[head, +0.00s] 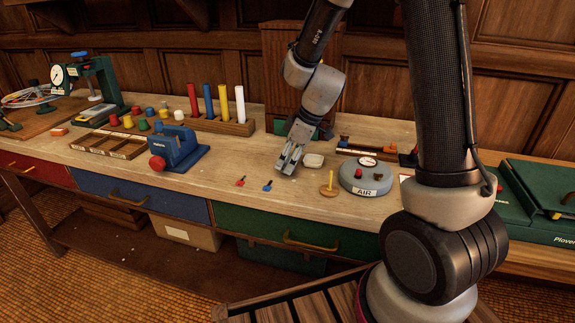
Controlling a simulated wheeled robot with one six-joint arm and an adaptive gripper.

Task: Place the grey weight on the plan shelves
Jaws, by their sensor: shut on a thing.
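My gripper (290,163) points down just above the middle of the bench, near its front edge. Its jaws are shut on a small grey thing that blends with the grey fingers, apparently the grey weight; its outline is mostly hidden. No other grey weight can be made out on the bench. A tall brown wooden cabinet (283,48) stands at the back, behind my arm; I cannot tell whether it is the plan shelves. Its front is partly covered by my arm.
A blue vise (178,149), a rack of coloured rods (222,126) and small red and blue pieces lie left. Green cases (537,195) stand far right.

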